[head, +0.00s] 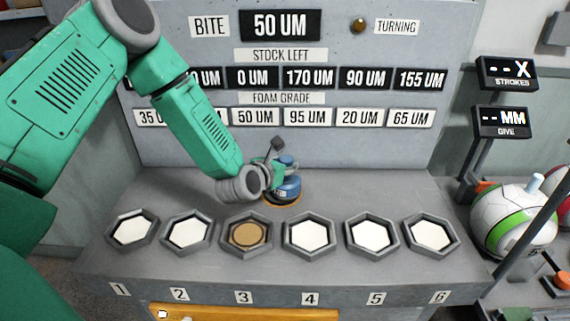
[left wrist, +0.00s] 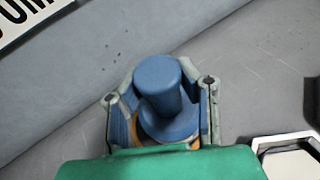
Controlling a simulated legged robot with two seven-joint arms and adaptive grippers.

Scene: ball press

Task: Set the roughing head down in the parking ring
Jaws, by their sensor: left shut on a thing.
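The roughing head is a blue round body with an upright knob (head: 289,188), standing on the grey bench behind the row of hexagonal trays. My left gripper (head: 277,170) is shut on it. In the left wrist view the fingers stand on both sides of the blue knob (left wrist: 160,85). An orange-brown ring (head: 282,203) shows low around the blue body; I cannot tell whether it is the parking ring or part of the head, nor whether there is a gap beneath. My right gripper is not in view.
Several hexagonal trays numbered 1 to 6 line the bench front. Tray 3 (head: 247,235) holds a tan disc, the others white ones. The sign board (head: 300,140) rises behind, reading BITE 50 UM. A white and green ball (head: 510,220) is at right. Bench right of the head is clear.

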